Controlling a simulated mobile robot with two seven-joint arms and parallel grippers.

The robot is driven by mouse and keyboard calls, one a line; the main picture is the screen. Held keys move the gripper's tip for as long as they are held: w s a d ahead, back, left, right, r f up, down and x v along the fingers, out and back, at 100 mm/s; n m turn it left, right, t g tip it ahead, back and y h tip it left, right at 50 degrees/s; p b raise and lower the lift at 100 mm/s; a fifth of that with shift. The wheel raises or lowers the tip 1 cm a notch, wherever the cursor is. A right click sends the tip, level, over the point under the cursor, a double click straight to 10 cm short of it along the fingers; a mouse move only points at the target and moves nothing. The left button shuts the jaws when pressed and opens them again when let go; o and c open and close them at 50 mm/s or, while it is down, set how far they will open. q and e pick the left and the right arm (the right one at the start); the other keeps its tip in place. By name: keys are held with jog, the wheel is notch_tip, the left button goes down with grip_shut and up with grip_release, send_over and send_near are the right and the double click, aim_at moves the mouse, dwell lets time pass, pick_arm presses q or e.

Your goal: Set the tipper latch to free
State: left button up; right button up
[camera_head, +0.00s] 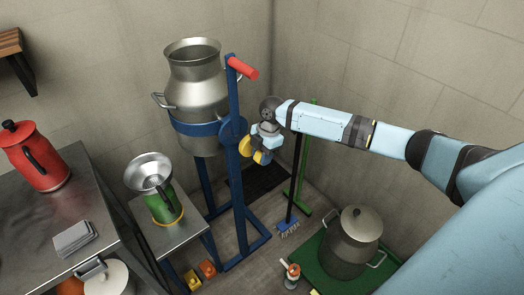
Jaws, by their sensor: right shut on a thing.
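The tipper is a blue frame (233,185) that holds a large metal can (195,95) upright in a blue band. A red handle (243,68) sticks out at the top of its post. A yellow part (247,147), which looks like the latch, is on the right side of the post, below the blue hub (233,128). My right gripper (260,153) reaches in from the right and is shut on the yellow part. The wrist and fingers hide some of it, so its exact setting cannot be told. My left gripper is not in view.
A funnel on a green can (161,195) stands on a small metal table, left of the frame. A red jug (36,158) stands on the left counter. A lidded pot (350,242) is on a green platform at the lower right. A broom (289,222) leans in the corner.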

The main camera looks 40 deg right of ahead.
jog(key=y, duration=0.3)
jog(key=shift+f, duration=0.1)
jog(key=y, duration=0.1)
jog(key=y+b, duration=0.1)
jog(key=shift+d+f+y+b, duration=0.1)
jog(key=shift+f+y+b, duration=0.1)
jog(key=shift+y+b, duration=0.45)
jog(key=shift+y, duration=0.05)
jog(key=shift+g+y+b, duration=0.3)
jog(key=shift+y+b, duration=0.4)
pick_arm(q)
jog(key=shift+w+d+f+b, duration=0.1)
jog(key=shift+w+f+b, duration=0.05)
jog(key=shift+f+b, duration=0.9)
pick_arm(e)
jog(key=shift+d+r+y, duration=0.1)
jog(key=shift+r+y, duration=0.05)
jog(key=shift+y, duration=0.75)
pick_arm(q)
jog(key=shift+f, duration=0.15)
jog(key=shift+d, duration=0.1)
pick_arm(e)
jog(key=o, duration=0.9)
